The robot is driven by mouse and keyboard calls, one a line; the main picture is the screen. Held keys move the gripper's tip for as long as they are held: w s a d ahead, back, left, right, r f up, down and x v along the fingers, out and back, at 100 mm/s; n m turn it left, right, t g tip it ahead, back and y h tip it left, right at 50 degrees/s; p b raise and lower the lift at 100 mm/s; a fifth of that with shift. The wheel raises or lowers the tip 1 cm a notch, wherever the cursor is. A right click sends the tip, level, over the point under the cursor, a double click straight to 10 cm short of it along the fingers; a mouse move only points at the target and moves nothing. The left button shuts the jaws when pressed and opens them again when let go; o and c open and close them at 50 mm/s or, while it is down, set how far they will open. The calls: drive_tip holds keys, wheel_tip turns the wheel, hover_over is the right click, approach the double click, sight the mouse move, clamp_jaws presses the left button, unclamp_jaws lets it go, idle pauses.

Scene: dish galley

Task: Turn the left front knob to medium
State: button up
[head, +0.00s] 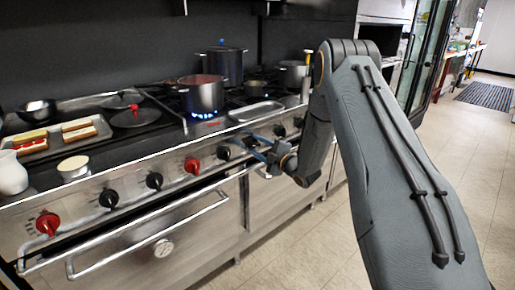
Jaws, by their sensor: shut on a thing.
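My gripper (257,147) reaches in from the right to the front panel of the stove (238,172). Its bluish fingers are shut on a black knob (250,142), which they partly cover. The knob's pointer and setting marks are too small to read. Another black knob (223,153) sits just left of it, free of the fingers. More black knobs (279,131) continue to the right. A red knob (193,166) is further left on the panel.
A pot (202,95) stands over blue flames. Another pot (224,63) stands behind it. A griddle side with a tray of food (60,137) and a white pitcher (11,173) is at left. Oven handles (150,235) stick out below the panel. The tiled floor in front is clear.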

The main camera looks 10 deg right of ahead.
idle(0.4)
drive_tip(key=o, duration=1.1)
drive_tip(key=shift+c, duration=0.2)
drive_tip(key=shift+s+d, duration=0.1)
drive_tip(key=v, duration=0.7)
drive_tip(key=shift+s+b, duration=0.25)
drive_tip(key=shift+b, duration=0.15)
drive_tip(key=shift+d, duration=0.1)
